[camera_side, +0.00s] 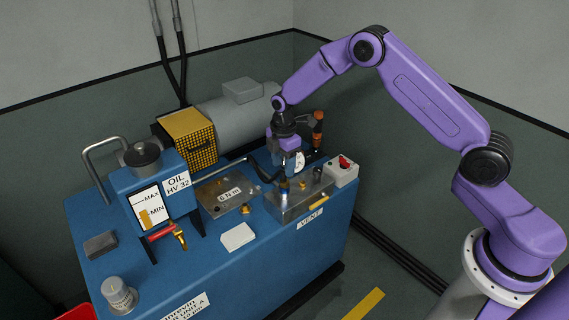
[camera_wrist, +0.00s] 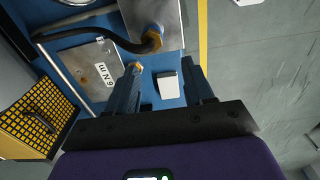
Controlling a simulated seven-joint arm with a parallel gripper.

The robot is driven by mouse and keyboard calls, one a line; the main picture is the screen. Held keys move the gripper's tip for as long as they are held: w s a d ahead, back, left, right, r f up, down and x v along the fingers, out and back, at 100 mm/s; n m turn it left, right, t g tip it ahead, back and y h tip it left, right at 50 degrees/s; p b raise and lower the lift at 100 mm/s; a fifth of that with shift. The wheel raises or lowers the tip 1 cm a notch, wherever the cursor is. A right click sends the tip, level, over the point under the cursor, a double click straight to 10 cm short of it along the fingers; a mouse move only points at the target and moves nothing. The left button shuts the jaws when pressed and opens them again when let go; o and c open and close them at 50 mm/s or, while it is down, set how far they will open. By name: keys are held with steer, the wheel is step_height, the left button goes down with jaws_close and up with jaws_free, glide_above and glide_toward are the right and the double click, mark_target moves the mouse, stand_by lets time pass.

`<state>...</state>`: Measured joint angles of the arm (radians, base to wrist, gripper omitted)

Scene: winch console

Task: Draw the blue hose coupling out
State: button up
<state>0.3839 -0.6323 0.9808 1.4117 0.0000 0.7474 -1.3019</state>
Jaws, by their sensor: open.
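The hose coupling is small and bluish in the side view (camera_side: 283,184), on the left part of the metal block (camera_side: 296,207), at the end of a black hose. My gripper (camera_side: 285,168) hangs close above the coupling in the side view. In the wrist view my gripper (camera_wrist: 163,77) has its two dark fingers spread, with nothing held between them. The hose end lies beyond the fingertips in that view.
A plate marked 6 N m (camera_side: 226,193) lies left of the block. A white box with a red knob (camera_side: 342,169) stands at its right. A white pad (camera_side: 238,237), oil gauge (camera_side: 150,206), yellow guard (camera_side: 188,139) and grey motor (camera_side: 240,112) share the blue console (camera_side: 260,268).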

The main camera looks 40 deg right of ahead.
mark_target(285, 181)
steer(key=shift+w+d+f, duration=0.3)
steer(key=shift+d+f, duration=0.05)
steer(key=shift+f, duration=0.15)
steer(key=shift+w+d+f, duration=0.25)
steer(key=shift+d+f, duration=0.05)
steer(key=shift+f, duration=3.5)
steer(key=c, duration=0.9)
